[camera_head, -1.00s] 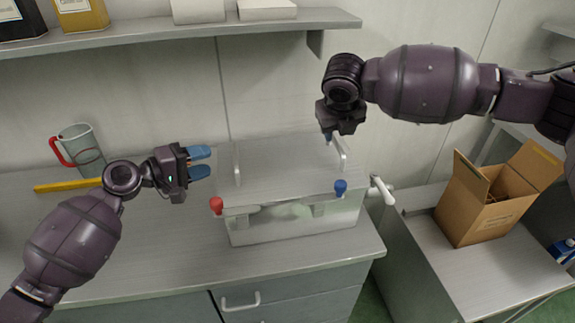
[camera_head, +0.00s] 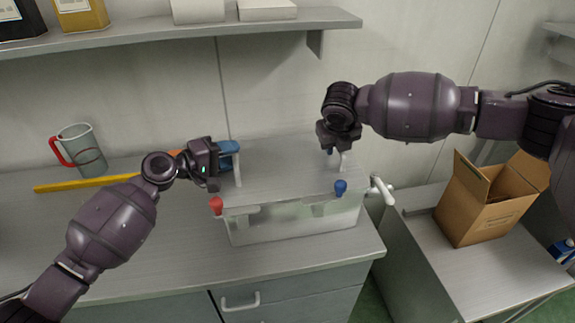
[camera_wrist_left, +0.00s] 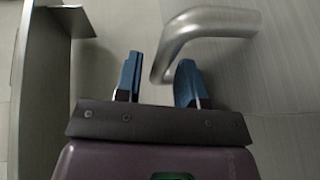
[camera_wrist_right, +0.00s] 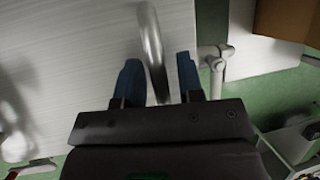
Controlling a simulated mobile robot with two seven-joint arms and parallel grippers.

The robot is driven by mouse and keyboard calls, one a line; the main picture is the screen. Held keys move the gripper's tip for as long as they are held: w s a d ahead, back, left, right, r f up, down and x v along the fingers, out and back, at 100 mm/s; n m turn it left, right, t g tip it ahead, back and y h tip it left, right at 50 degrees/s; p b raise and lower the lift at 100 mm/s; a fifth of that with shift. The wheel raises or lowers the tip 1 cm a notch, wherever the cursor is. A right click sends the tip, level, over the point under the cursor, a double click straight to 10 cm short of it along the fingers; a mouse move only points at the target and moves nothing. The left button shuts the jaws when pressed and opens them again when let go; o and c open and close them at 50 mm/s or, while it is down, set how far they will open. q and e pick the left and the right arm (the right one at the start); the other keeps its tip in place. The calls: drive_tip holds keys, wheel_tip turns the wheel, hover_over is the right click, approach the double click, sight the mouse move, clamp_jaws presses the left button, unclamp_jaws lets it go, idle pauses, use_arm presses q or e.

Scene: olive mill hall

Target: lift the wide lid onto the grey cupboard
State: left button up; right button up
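The wide lid (camera_head: 285,172) is a grey metal sheet lying flat on a pale tank (camera_head: 290,226) on the worktop (camera_head: 160,240). It has an upright bar handle at each end. My left gripper (camera_head: 232,152) is open at the left handle (camera_head: 238,174). In the left wrist view the handle's end (camera_wrist_left: 166,62) lies between the blue fingers, nearer the right one. My right gripper (camera_head: 330,148) is open at the right handle (camera_head: 342,162). In the right wrist view this handle (camera_wrist_right: 151,45) runs between the open fingers. I cannot tell which surface is the grey cupboard.
A red knob (camera_head: 216,205) and a blue knob (camera_head: 341,187) sit at the tank's front; a white tap (camera_head: 381,190) is right of it. A shelf (camera_head: 180,33) hangs above. An open carton (camera_head: 480,212) stands on the right surface.

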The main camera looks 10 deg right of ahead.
use_arm(q)
clamp_jaws()
use_arm(e)
clamp_jaws()
use_arm(q)
drive_tip(key=shift+f, duration=0.1)
idle(0.8)
use_arm(e)
drive_tip(key=shift+r, duration=0.1)
